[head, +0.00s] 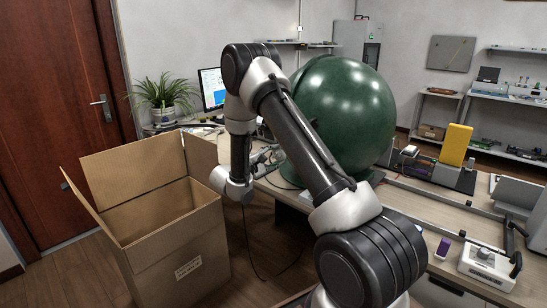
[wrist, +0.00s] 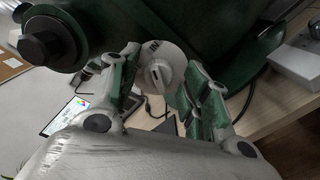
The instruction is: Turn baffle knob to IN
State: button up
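The baffle knob (wrist: 158,76), a round pale dial with a raised grip bar and a dark slot, shows in the upper middle of the wrist view. My gripper (wrist: 162,72) is open, with one finger on each side of the knob. I cannot tell whether either finger touches it. The large dark green sphere (head: 343,110) stands on the bench in the head view. My gripper shows small at its left side in the head view (head: 268,158), where the knob is hidden.
An open cardboard box (head: 178,238) stands on the floor left of my arm. A monitor (head: 212,88) and a plant (head: 160,92) are behind. A black fitting (wrist: 45,42) juts out at the wrist view's upper left. A white-topped device (head: 487,268) sits at the bench's right.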

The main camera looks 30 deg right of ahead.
jog(key=v, duration=1.2)
dwell(0.6)
